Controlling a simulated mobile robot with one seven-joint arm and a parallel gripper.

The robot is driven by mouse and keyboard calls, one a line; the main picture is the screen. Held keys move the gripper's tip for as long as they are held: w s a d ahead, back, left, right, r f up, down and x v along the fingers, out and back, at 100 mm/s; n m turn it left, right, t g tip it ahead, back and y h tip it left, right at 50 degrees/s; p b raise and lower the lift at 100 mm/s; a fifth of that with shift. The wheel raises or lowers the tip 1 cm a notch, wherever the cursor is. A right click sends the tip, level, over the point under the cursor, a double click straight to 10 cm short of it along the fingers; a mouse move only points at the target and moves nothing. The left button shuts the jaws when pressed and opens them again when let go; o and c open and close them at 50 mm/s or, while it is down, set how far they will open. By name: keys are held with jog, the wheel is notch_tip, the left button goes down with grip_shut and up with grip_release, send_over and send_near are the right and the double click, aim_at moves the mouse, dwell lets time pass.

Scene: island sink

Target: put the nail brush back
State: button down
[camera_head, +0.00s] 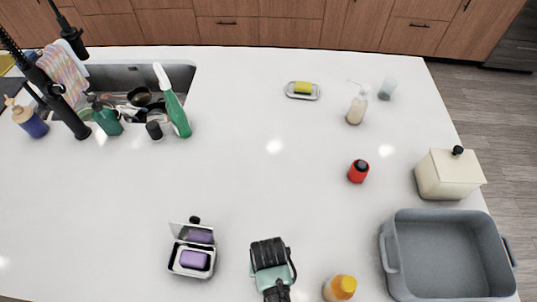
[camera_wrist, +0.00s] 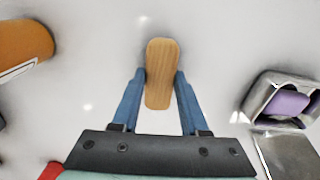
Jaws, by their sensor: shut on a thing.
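The nail brush (camera_wrist: 160,88) shows in the wrist view as a pale wooden, rounded bar, seen from above. My gripper (camera_wrist: 161,74) has its two blue fingers shut on the sides of the brush, which sticks out beyond the fingertips. Its bristles are hidden, and I cannot tell whether it touches the counter. In the head view my gripper (camera_head: 268,254) is over the near middle of the white counter, and its body hides the brush.
An open metal box (camera_head: 192,268) with purple soap stands left of my gripper. An orange-capped bottle (camera_head: 341,287) and grey tub (camera_head: 446,255) are right. A red bottle (camera_head: 358,172) and a soap dish (camera_head: 302,91) stand farther back. The sink (camera_head: 180,73) is far left. The middle counter is clear.

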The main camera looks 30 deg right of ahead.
jog(key=shift+f, duration=0.2)
jog(key=shift+c, duration=2.1)
grip_release()
jog(key=shift+r, duration=0.2)
notch_tip(320, 180, up, 12)
jog(key=shift+b, duration=0.45)
jog(key=shift+r, duration=0.1)
